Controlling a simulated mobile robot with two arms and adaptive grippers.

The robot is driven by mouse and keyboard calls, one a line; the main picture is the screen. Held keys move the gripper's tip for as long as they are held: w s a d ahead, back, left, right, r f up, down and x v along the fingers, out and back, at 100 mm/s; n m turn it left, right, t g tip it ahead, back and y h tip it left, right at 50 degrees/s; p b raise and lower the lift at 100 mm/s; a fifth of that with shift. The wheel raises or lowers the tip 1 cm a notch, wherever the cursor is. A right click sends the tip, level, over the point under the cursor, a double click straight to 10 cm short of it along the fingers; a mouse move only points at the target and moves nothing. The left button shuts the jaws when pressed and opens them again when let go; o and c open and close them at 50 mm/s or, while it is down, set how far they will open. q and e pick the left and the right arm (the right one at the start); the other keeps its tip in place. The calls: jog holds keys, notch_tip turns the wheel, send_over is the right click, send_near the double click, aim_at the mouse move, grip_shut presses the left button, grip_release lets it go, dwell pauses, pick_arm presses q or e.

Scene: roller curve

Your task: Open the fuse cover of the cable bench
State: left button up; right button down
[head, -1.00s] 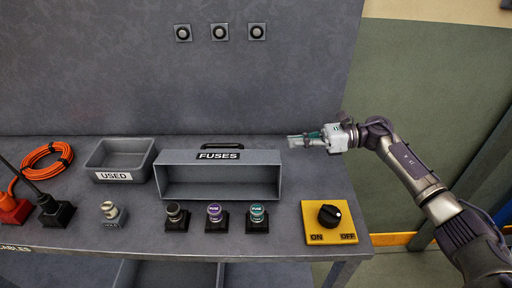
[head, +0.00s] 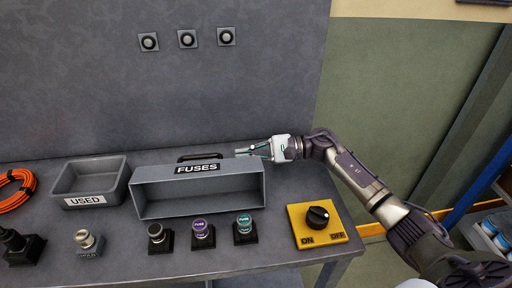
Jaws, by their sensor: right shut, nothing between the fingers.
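The fuse cover is a grey box marked FUSES (head: 200,196) on the bench (head: 110,265). Its front looks open and shows a hollow inside. A black handle (head: 198,156) stands at its top back edge. My right gripper (head: 245,152) is shut and empty, pointing left, just behind the box's right end and to the right of the handle. Whether it touches the box cannot be told. Three fuses stand in front of the box: dark (head: 157,235), purple (head: 202,232) and green (head: 244,228). My left gripper is not in view.
A grey bin marked USED (head: 90,183) stands left of the box. A yellow panel with a black knob (head: 318,217) sits at the right. A holder with a pale fuse (head: 85,241) and an orange cable coil (head: 16,190) are at left. Three round wall fittings are above.

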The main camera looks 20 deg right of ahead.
jog(key=shift+p+x, duration=0.5)
jog(key=shift+x, duration=1.6)
jog(key=b, duration=0.3)
jog(key=shift+n, duration=0.3)
jog(key=r+b, duration=0.1)
jog(key=s+r+b, duration=0.1)
jog(key=b, duration=0.1)
jog(key=shift+s+a+r+n, duration=0.15)
jog(key=shift+s+r+n, duration=0.05)
jog(key=shift+r+n, duration=0.1)
jog(key=shift+r, duration=0.2)
jog(key=shift+w, duration=0.1)
jog(key=shift+r, duration=0.1)
